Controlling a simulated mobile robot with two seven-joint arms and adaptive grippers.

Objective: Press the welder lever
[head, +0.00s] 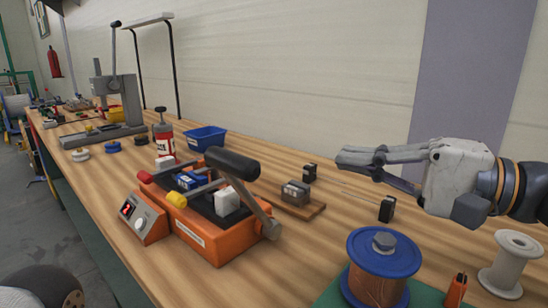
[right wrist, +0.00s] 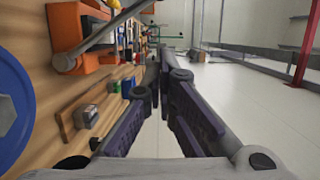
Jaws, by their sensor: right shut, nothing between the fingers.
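The welder (head: 200,232) is an orange box with a slanted control panel on the wooden bench, left of centre in the head view. Its lever has a thick black handle (head: 232,163) on a grey arm (head: 262,215) and stands raised above the box. Part of the orange welder (right wrist: 66,32) and its lever arm (right wrist: 103,32) show at the upper left of the right wrist view. My right gripper (head: 345,158) is shut and empty, to the right of the handle and apart from it, pointing left. Its fingers meet in the right wrist view (right wrist: 164,72). My left gripper is not seen.
A blue spool (head: 378,265) and a white spool (head: 510,262) stand at the front right. A blue bin (head: 207,138) and a grey press (head: 110,95) stand farther back.

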